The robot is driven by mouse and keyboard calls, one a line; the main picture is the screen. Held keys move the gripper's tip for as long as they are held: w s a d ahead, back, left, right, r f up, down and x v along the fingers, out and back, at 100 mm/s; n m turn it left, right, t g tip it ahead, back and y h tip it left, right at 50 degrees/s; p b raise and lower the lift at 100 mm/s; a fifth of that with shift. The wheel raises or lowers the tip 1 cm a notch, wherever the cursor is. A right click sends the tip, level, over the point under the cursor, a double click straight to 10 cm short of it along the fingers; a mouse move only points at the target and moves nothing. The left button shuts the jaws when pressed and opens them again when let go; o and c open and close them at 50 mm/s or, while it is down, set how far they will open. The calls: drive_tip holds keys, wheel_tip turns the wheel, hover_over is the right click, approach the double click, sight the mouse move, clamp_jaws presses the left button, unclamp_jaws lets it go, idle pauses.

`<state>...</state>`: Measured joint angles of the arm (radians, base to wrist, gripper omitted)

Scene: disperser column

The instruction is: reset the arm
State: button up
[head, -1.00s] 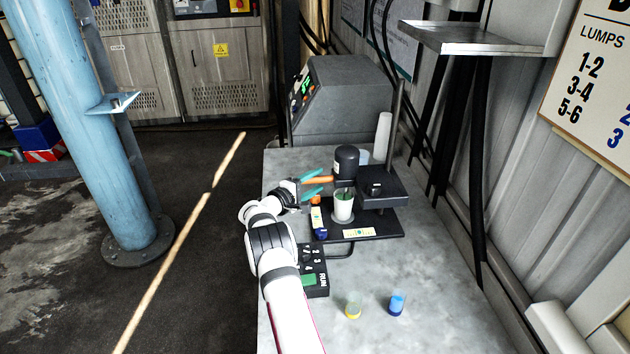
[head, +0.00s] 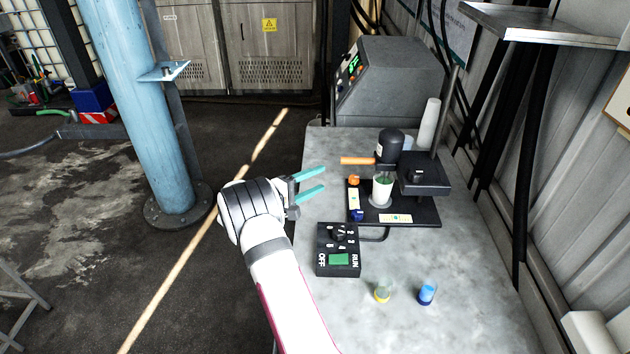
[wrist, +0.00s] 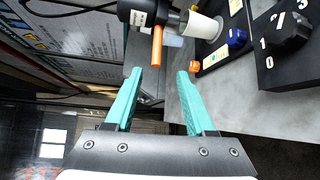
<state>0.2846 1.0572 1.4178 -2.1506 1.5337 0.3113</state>
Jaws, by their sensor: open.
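My gripper (head: 318,181) is open and empty, over the left edge of the grey table, left of the disperser. Its two teal fingers are apart in the wrist view (wrist: 162,85). The disperser (head: 389,148) has a black motor head and an orange handle (head: 357,160) pointing left, apart from my fingers. A white cup (head: 381,191) with green content stands under the head on the black base (head: 424,214). The handle also shows in the wrist view (wrist: 157,48), beyond the fingertips.
A black control box (head: 339,250) with a dial and green switch lies near my arm. A grey console (head: 390,82) stands behind. A blue column (head: 140,110) stands left; floor between is clear.

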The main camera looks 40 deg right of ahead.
idle(0.3)
drive_tip(key=s+a+r+m+g+y, duration=0.2)
drive_tip(key=s+a+r+m+y, duration=0.15)
drive_tip(key=s+a, duration=0.45)
drive_tip(key=s+a+r+m+g+y, duration=0.1)
drive_tip(key=s+a+r+m+y, duration=0.1)
drive_tip(key=s+a+r+y, duration=0.5)
drive_tip(key=s+a+f+m+t+y, duration=0.1)
drive_tip(key=s+a+y, duration=0.3)
drive_tip(key=s+a, duration=0.4)
drive_tip(key=s+a+f+t+y, duration=0.1)
drive_tip(key=s+a+f+y, duration=0.1)
drive_tip(key=s+a, duration=0.7)
drive_tip(key=a+y, duration=0.1)
drive_tip(key=a, duration=0.6)
drive_tip(key=shift+s+f+m+t+y, duration=0.2)
drive_tip(key=shift+f+m+t+y, duration=0.05)
drive_tip(key=shift+m+t+y, duration=0.15)
